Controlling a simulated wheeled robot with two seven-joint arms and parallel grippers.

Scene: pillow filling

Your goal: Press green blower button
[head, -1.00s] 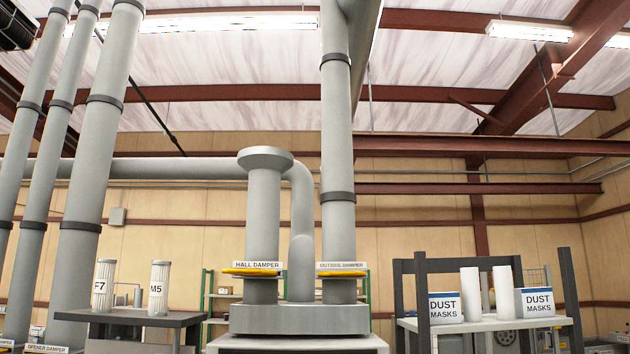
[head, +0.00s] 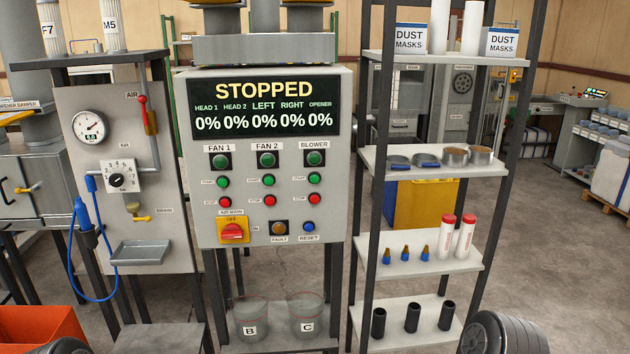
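The grey control panel (head: 340,150) stands upright in the middle of the head view. Its dark display (head: 263,107) reads STOPPED, with 0% in every column. Under the BLOWER label (head: 314,145), the right column has a larger green round lamp or button (head: 314,158), a smaller green button (head: 314,178) and a red button (head: 314,198) below it. I cannot tell whether the larger green one is a lamp or a button. FAN 1 and FAN 2 columns to the left look alike. Neither of my grippers is in view.
A red rotary switch (head: 233,232) on a yellow plate, a fault button (head: 278,228) and a blue reset button (head: 308,227) are low on the panel. An air panel (head: 150,190) stands left; a shelf rack (head: 432,162) stands close right. Clear jars B and C (head: 278,316) stand below.

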